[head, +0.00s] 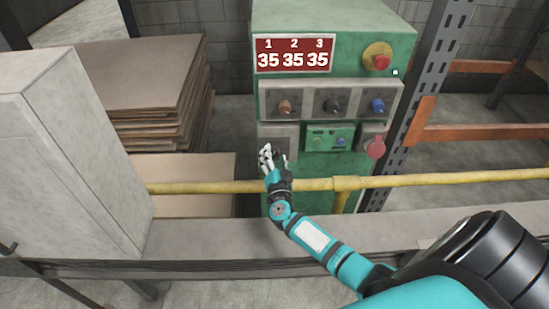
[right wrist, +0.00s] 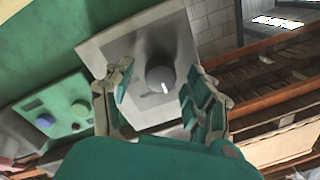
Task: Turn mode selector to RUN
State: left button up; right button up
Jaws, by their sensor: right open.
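A grey round selector knob (right wrist: 160,76) with a white mark sits on a light grey plate (right wrist: 108,48) in the right wrist view. The mark points toward the bottom of that picture. No lettering is legible around it. My right gripper (head: 272,156) is open in front of the grey plate (head: 290,131) at the lower left of the green cabinet (head: 331,18). In the head view the hand hides most of this plate and its knob. In the right wrist view the fingers lie on either side of the knob; I cannot tell whether they touch it. My left gripper is not in view.
Beside the plate is a green button panel (head: 328,138), then a red round fitting (head: 375,148). Several knobs and an emergency button (head: 380,61) are above. A yellow rail (head: 430,180) crosses in front. A grey box (head: 80,150) and stacked boards (head: 150,75) stand left.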

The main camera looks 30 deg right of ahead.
jog(key=c, duration=1.1)
jog(key=shift+c, duration=0.2)
jog(key=m+b, duration=0.1)
jog(key=m, duration=0.1)
jog(key=m+b, duration=0.1)
jog(key=m, duration=0.1)
jog(key=shift+f+m, duration=0.2)
jog(key=shift+m, duration=0.2)
jog(key=m+b, duration=0.2)
jog(key=m, duration=0.2)
jog(key=shift+m+h, duration=0.3)
jog(key=shift+m, duration=0.1)
jog(key=m+b, duration=0.2)
jog(key=m, duration=0.2)
jog(key=shift+m+b, duration=0.4)
jog(key=shift+a+m+h+b, duration=0.1)
jog(key=shift+m+h+b, duration=0.6)
jog(key=shift+m, duration=1.5)
